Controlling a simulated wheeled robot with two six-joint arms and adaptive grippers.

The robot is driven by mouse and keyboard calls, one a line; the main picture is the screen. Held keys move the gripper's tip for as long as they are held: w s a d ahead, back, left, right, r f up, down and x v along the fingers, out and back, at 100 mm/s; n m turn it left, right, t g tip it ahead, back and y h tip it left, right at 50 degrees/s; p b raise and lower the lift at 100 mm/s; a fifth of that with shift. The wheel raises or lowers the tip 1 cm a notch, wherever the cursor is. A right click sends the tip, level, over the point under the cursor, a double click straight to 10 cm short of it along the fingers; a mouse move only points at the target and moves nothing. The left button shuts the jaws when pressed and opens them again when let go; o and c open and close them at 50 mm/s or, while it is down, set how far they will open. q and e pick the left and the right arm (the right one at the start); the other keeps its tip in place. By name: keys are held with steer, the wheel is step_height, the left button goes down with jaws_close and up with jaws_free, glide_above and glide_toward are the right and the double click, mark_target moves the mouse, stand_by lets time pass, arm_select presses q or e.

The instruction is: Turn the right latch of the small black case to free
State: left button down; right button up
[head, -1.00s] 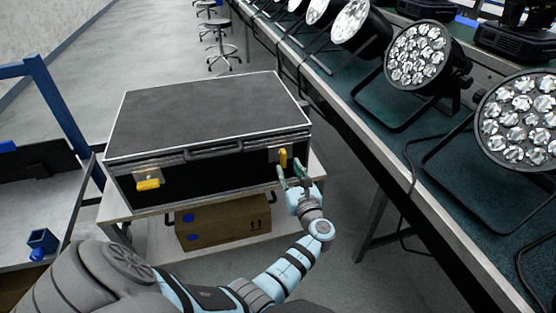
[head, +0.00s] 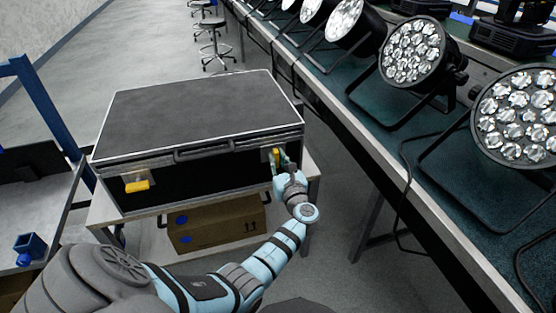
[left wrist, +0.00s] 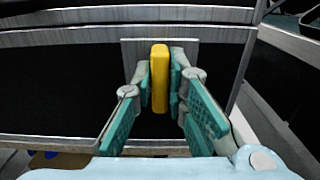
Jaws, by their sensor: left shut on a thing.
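The small black case (head: 195,110) stands closed on a light stand, its front facing me. Its right latch (head: 277,156) has a yellow handle, which stands upright in the left wrist view (left wrist: 160,78) in front of a grey plate. The left latch (head: 137,186) has its yellow handle lying sideways. My left gripper (head: 282,162) is at the right latch; in the left wrist view its teal fingers (left wrist: 161,85) are on both sides of the yellow handle, shut on it. My right gripper is not in view.
A cardboard box (head: 215,225) sits on the stand's lower shelf. A long bench (head: 390,165) with several par cans (head: 412,52) runs along the right. A blue-framed rack (head: 45,110) stands at the left. Grey floor lies between stand and bench.

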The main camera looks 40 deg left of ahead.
arm_select(q)
steer(key=shift+f, duration=0.1)
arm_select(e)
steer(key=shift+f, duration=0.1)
arm_select(q)
steer(key=n+b, duration=0.1)
steer(key=n, duration=0.2)
steer(key=shift+s+f+b, duration=0.1)
steer(key=shift+f+b, duration=0.05)
steer(key=shift+b, duration=0.15)
steer(key=shift+s+a+f+n+b, duration=0.15)
steer(key=shift+n+b, duration=1.85)
steer(key=shift+n, duration=1.75)
steer(key=shift+s+f+n+b, duration=0.1)
steer(key=shift+n+b, duration=1.9)
steer(key=shift+n, duration=1.75)
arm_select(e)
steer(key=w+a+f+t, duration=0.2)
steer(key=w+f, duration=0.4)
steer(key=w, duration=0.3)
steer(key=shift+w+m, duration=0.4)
arm_select(q)
steer(key=c, duration=1.6)
jaws_free()
steer(key=shift+r, duration=0.1)
